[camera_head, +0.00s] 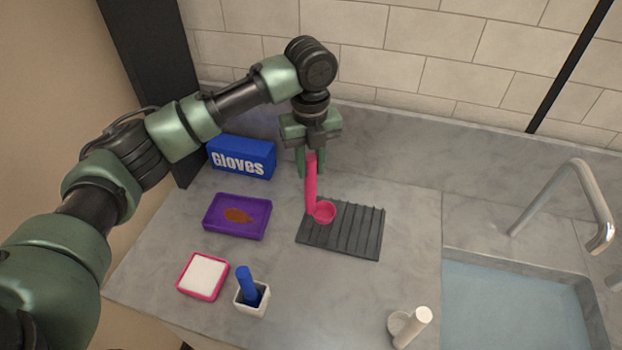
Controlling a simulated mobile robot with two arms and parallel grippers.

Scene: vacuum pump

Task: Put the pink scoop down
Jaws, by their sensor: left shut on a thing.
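My left gripper (310,165) points down over the back of the counter and is shut on the pink scoop (311,190) by its handle's upper end. The scoop hangs upright with its round cup at the lower end. The cup shows in front of the left part of a dark ribbed mat (345,238). I cannot tell whether the cup touches the mat. My right gripper is not in view.
A blue gloves box (241,158) stands behind a purple tray (236,232) holding brown powder. Nearer are a pink-rimmed white dish (203,277), a white holder (252,304) with a blue object, and a white cylindrical item (412,326). A sink (515,300) with a faucet (560,190) lies right.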

